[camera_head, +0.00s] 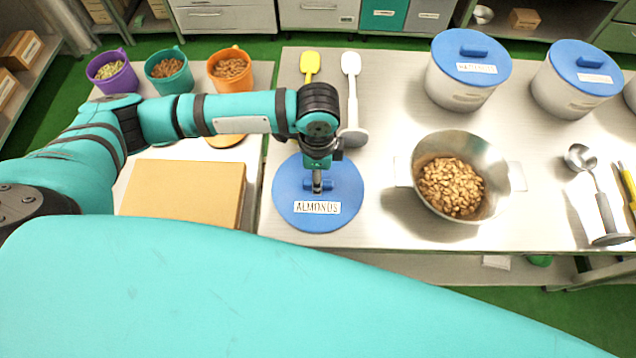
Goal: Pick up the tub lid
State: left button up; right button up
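A round blue lid (292,200) with a label reading ALMONDS and a raised blue handle is near the table's front edge, left of the metal bowl. No tub wall shows beneath it. My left gripper (317,186) points straight down over the lid's middle, with its fingertips at the handle. The fingers are seen end-on and overlap, so I cannot tell whether they are open or closed on the handle. My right gripper is not in view.
A metal bowl of almonds (482,208) stands right of the lid. Two white tubs with blue lids (458,95) (566,101) stand behind. A cardboard box (185,190) and three coloured cups are at left. Yellow (309,64) and white (351,66) utensils lie behind the lid.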

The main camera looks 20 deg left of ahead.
pick_arm(q)
jog(key=shift+f, duration=1.35)
grip_shut()
